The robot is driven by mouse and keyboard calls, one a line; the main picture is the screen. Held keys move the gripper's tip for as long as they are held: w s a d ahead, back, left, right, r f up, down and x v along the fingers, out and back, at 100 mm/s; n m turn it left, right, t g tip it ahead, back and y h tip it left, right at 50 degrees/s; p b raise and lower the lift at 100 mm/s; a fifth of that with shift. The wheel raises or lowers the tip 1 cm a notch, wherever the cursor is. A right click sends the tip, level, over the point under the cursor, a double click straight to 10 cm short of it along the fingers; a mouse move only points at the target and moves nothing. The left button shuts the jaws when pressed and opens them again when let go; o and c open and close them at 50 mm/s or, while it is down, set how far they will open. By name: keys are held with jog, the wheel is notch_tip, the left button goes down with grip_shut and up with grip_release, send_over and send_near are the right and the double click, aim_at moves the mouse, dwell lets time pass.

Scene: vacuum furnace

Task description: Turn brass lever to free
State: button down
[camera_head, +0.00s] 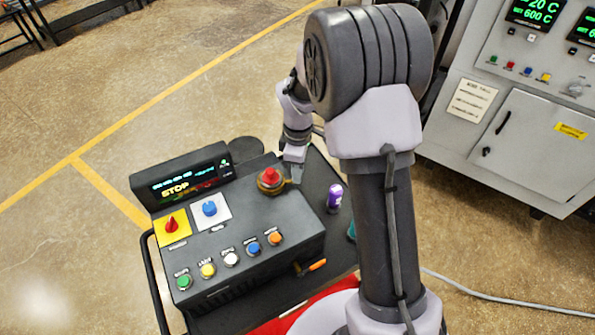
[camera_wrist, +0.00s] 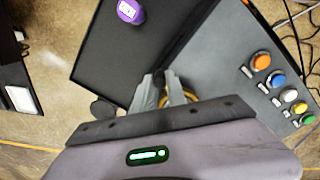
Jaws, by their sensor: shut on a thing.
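A red mushroom button (camera_head: 270,175) sits in a round brass collar (camera_head: 268,188) on top of the dark control console (camera_head: 234,240). My gripper (camera_head: 294,172) is at the right side of the collar, pointing down. In the wrist view my gripper (camera_wrist: 168,82) is shut on a small dark-looking piece between its fingertips, which I take to be the brass lever. The fingers hide most of it, and its turn position cannot be read. Part of the brass collar also shows beside the right finger in the wrist view (camera_wrist: 191,97).
The console carries a display (camera_head: 185,186) reading STOP, a red knob (camera_head: 171,226), a blue knob (camera_head: 209,208) and a row of coloured buttons. A purple-and-white container (camera_head: 335,195) stands on the cart to the right. A grey furnace cabinet (camera_head: 530,130) stands at the right.

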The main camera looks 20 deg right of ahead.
jog(key=shift+w+d+n, duration=0.1)
jog(key=shift+w+n, duration=0.3)
jog(key=shift+n, duration=0.2)
jog(key=shift+p, duration=0.3)
jog(key=c, duration=1.3)
grip_release()
jog(key=shift+c, duration=0.2)
notch_tip(320, 180, up, 18)
jog(key=p, duration=0.1)
jog(key=shift+f, duration=0.25)
